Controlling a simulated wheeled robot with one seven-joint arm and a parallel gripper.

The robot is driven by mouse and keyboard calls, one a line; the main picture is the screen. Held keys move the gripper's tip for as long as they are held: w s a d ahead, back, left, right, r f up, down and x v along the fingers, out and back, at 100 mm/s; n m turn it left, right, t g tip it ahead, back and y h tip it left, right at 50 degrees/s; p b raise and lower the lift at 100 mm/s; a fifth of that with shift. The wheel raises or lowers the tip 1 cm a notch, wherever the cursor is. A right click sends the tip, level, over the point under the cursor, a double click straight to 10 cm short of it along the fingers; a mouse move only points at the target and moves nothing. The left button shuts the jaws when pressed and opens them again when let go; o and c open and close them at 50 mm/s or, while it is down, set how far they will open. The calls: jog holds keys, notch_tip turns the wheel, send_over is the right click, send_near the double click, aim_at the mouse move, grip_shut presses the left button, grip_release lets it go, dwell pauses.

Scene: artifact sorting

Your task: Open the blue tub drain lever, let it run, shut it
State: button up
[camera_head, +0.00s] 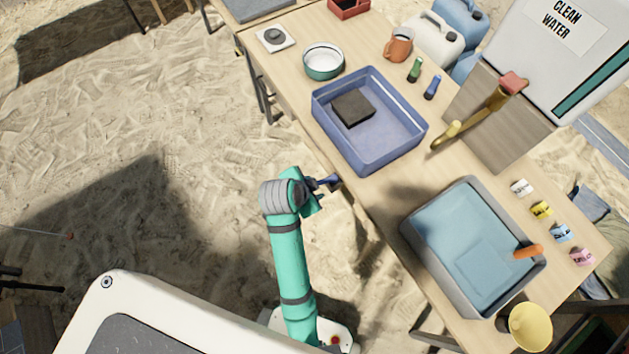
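The blue tub (333,125) stands on the wooden table, with a dark flat block (352,108) lying inside it. I cannot make out water in this tub. I cannot make out a drain lever on its visible sides. My gripper (332,183) is off the table's front edge, below and left of the tub's near corner in the picture. Its dark fingers point right and look empty. They are too small to tell whether they are open or shut.
A grey tub (428,262) of bluish water stands at right, with an orange item (528,251) at its rim. A brass tap (480,115) rises between the tubs beside the clean-water tank (550,50). A green-and-white bowl (323,72) stands left. Sand lies open at left.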

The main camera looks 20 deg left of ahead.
aim_at(322, 182)
jog(key=a+r+m+g, duration=0.1)
jog(key=a+r+m, duration=0.1)
jog(key=a+r, duration=0.15)
jog(key=shift+h, duration=0.4)
jog(key=x, duration=1)
jog(key=shift+w+f, duration=0.15)
jog(key=shift+d, duration=0.1)
grip_shut()
